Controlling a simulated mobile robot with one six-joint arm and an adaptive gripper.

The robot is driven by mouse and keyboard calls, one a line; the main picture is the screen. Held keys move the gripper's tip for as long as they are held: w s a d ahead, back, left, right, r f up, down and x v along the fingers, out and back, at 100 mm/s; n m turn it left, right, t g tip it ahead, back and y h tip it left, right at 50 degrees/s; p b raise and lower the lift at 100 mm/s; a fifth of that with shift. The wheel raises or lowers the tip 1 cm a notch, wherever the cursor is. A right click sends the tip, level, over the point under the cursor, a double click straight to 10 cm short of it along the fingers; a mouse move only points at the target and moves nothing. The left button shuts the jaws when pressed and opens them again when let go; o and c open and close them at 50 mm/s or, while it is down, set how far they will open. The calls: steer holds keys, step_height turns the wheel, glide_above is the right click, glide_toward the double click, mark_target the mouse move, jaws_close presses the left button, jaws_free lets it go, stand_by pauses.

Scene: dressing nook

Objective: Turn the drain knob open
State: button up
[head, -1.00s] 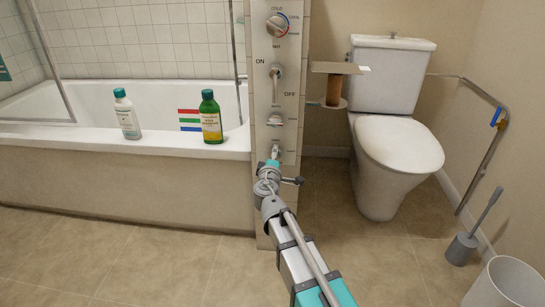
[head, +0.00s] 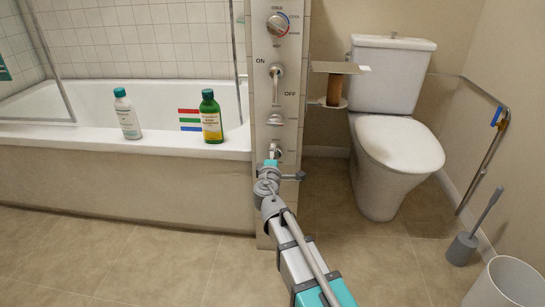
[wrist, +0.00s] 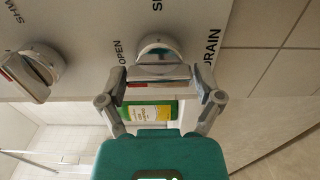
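The drain knob (wrist: 160,48) is a round silver knob with a bar-shaped handle. It is on the pale panel (head: 260,120), between the words OPEN and DRAIN in the wrist view. In the head view it shows low on the panel (head: 276,153), partly behind my gripper. My gripper (wrist: 160,80) has one finger on each side of the handle, spread wide. I cannot tell whether the fingers touch it. The knob's exact pointing direction is unclear.
Another knob (wrist: 32,70) with a red mark sits beside it in the wrist view. A lever (head: 276,88) is higher on the panel. A bathtub (head: 70,140) bears a white bottle (head: 127,115) and a green bottle (head: 211,117). A toilet (head: 397,150) stands right.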

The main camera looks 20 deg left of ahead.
steer(key=shift+s+d, duration=0.1)
stand_by(0.4)
steer(key=v, duration=1.1)
steer(key=shift+s, duration=0.4)
steer(key=w+d+f+m+g+h+p, duration=0.1)
steer(key=w+d+m+g+h+p, duration=0.2)
steer(key=d, duration=0.6)
steer(key=w+d+f+m+g+h+p, duration=0.1)
steer(key=d+m+g+h+p, duration=0.15)
steer(key=d+m, duration=0.4)
steer(key=w+d+m+g+h+p, duration=0.1)
steer(key=d+m+h+p, duration=0.2)
steer(key=d, duration=0.8)
steer(key=s+d+f+m+g+y+p, duration=0.1)
steer(key=s+d+m+g+y+p, duration=0.15)
steer(key=s+d+m+g, duration=0.35)
steer(key=s+d+m+g+y+p, duration=0.1)
steer(key=s+d+m+g+p, duration=0.2)
steer(key=d, duration=0.5)
steer(key=shift+n+g+y, duration=0.25)
steer(key=shift+g+y, duration=0.05)
steer(key=shift+g, duration=0.65)
steer(key=r+p, duration=1.2)
steer(key=p, duration=0.1)
steer(key=s+r+p, duration=0.1)
steer(key=r+p, duration=2.5)
steer(key=p, duration=0.1)
steer(key=shift+s+d+r, duration=0.15)
steer(key=shift+s+r, duration=0.05)
steer(key=shift+s, duration=0.1)
